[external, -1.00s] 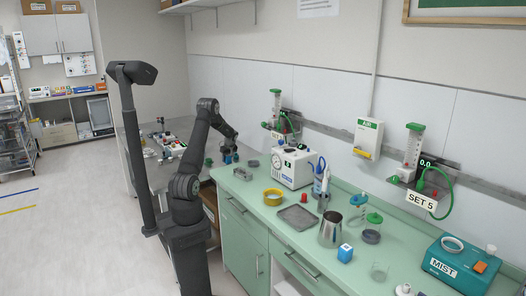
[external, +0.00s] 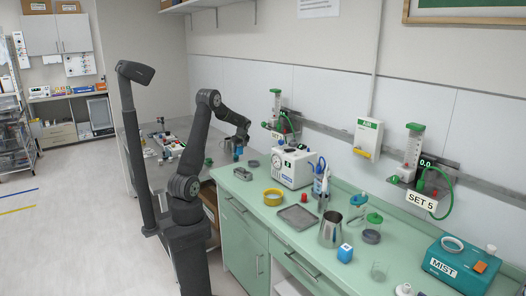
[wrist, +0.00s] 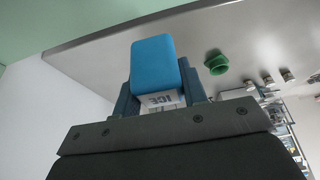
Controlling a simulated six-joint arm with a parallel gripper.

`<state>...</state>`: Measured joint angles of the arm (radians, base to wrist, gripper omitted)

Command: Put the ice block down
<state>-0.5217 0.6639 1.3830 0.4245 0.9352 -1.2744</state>
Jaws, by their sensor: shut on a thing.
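The ice block (wrist: 154,64) is blue with a white end labelled ICE. My gripper (wrist: 157,98) is shut on it in the wrist view, and the block sticks out past the fingers. In the external view my gripper (external: 236,148) is at the far end of the green counter, by the grey bench. It is small there, and the block's details cannot be made out. The wrist view shows the block apart from the surfaces behind it.
A green cap-like piece (wrist: 217,62) lies on the grey bench (wrist: 120,50). The green counter (external: 262,215) holds a white machine (external: 294,168), a yellow ring (external: 273,197), a grey tray (external: 297,217), a steel jug (external: 331,232) and a blue-and-white cube (external: 345,253).

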